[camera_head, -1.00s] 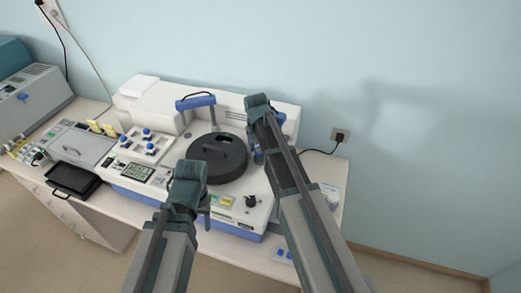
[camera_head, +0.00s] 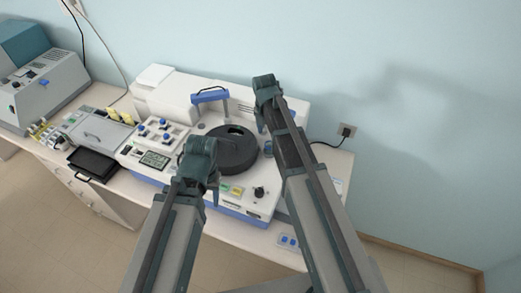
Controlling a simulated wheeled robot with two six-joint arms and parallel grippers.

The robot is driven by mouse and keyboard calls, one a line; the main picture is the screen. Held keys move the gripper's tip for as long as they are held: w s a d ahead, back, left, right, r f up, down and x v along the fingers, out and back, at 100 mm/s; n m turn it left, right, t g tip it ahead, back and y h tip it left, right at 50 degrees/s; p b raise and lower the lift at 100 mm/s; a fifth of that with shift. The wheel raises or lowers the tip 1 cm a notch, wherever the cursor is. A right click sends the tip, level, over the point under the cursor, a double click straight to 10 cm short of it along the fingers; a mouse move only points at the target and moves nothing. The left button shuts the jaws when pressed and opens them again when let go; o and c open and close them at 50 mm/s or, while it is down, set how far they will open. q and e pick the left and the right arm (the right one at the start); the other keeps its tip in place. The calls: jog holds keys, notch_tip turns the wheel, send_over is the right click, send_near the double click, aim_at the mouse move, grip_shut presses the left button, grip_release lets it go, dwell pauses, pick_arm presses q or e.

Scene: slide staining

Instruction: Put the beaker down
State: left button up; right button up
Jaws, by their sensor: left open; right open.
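A small blue-grey vessel, which looks like the beaker (camera_head: 268,148), stands on the white machine just right of the round black lid. It is too small to show what it contains. My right gripper (camera_head: 261,124) is open and appears just above and behind it, apart from it. My arm partly covers that area. My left gripper (camera_head: 214,190) is open and empty in front of the black lid, over the machine's front part.
The white and blue staining machine (camera_head: 165,97) fills the middle of the bench. Its round black lid (camera_head: 232,160) lies between my grippers. A black tray (camera_head: 92,163) and a grey device (camera_head: 45,90) are at the left.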

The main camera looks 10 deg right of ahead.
jog(key=s+a+m, duration=0.6)
jog(key=s+m, duration=0.5)
jog(key=s+a+m+g, duration=0.1)
jog(key=s+a+m, duration=0.5)
jog(key=s+m, duration=0.5)
jog(key=shift+s+m, duration=0.4)
jog(key=shift+s, duration=0.1)
